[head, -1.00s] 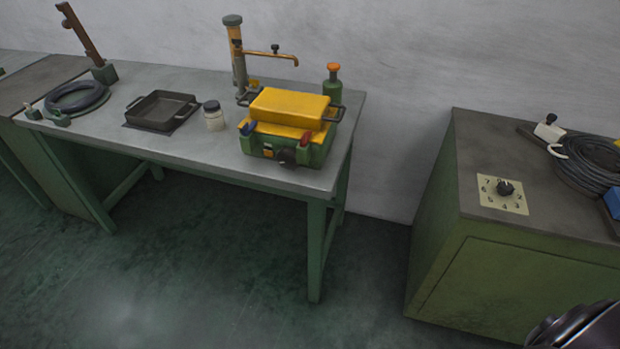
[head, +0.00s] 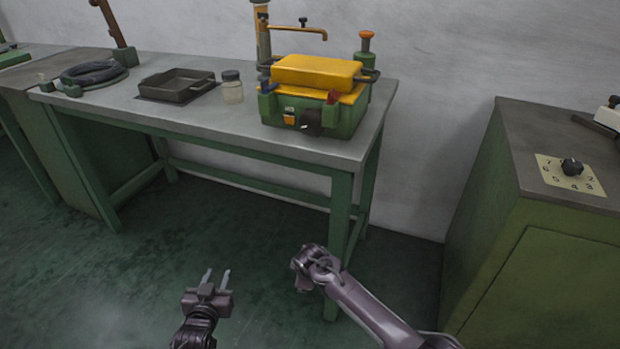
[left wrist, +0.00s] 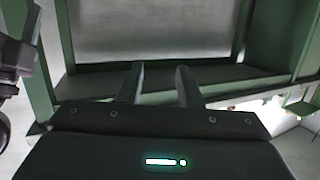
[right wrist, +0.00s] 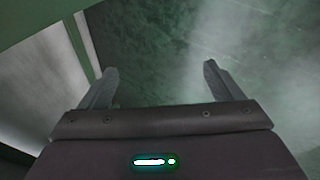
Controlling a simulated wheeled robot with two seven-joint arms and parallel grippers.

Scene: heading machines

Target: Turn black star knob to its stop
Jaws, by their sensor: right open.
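A black knob (head: 311,122) sits on the front face of a green box with a yellow top (head: 315,72) on the workbench. Another black knob (head: 571,167) sits on a numbered plate on the right cabinet. At this size I cannot tell which one is star-shaped. My left gripper (head: 216,277) is open and empty, low in front of the bench and well away from both knobs. Its fingers show in the left wrist view (left wrist: 160,75). My right gripper (head: 305,270) is also below the bench top. In the right wrist view (right wrist: 160,75) its fingers are wide apart and empty.
The bench (head: 225,118) carries a dark tray (head: 176,86), a jar (head: 232,88), a coiled hose (head: 94,73) and a green bottle (head: 365,65). A green cabinet (head: 560,260) stands to the right across a gap. The floor before the bench is clear.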

